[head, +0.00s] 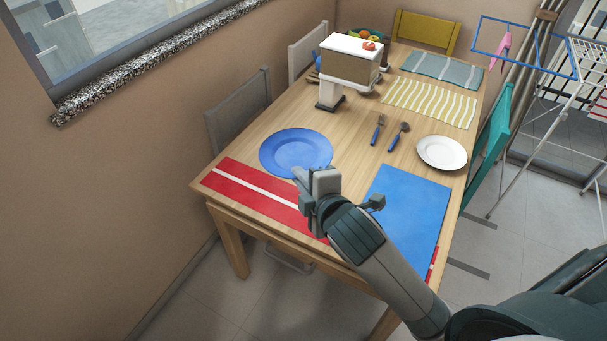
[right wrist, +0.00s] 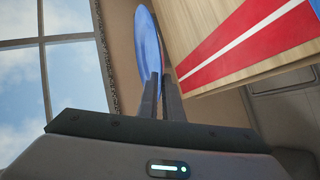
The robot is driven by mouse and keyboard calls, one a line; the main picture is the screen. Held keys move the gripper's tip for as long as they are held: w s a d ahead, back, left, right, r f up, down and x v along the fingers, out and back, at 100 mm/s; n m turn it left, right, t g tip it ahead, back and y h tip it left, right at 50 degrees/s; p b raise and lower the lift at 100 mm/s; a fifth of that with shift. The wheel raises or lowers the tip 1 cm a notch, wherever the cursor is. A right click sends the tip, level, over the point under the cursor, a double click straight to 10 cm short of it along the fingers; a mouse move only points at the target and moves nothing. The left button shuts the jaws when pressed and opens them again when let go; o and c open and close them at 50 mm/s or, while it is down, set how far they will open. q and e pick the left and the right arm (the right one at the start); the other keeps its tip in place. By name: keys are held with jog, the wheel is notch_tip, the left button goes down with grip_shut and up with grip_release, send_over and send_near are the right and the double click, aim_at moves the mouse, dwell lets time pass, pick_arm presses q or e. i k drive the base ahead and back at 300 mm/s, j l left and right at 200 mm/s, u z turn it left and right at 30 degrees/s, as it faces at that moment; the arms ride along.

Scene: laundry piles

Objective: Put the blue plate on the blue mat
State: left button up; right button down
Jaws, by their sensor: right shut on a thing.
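The blue plate (head: 293,150) is at the near left of the table, over the far edge of the red striped mat. My right gripper (head: 312,180) is shut on the plate's near rim. In the right wrist view the plate (right wrist: 148,42) shows nearly edge-on between the fingers (right wrist: 160,97). I cannot tell whether it is lifted clear of the table. The blue mat (head: 412,205) lies flat at the near right, to the right of the gripper. My forearm hides part of its near side. My left gripper is not in view.
The red striped mat (head: 255,190) lies at the near edge. A white plate (head: 441,153), a fork (head: 378,129) and a spoon (head: 398,136) lie beyond the blue mat. The blue mat's visible surface is clear.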

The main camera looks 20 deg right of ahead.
aim_at(403, 214)
jog(key=l+u, duration=0.15)
jog(key=u, duration=0.3)
jog(key=k+l+u, duration=0.3)
jog(key=l, duration=0.2)
jog(key=k+l+u, duration=0.25)
jog(key=k+l, duration=0.15)
jog(key=k+l+u, duration=0.2)
jog(key=k+l, duration=1.5)
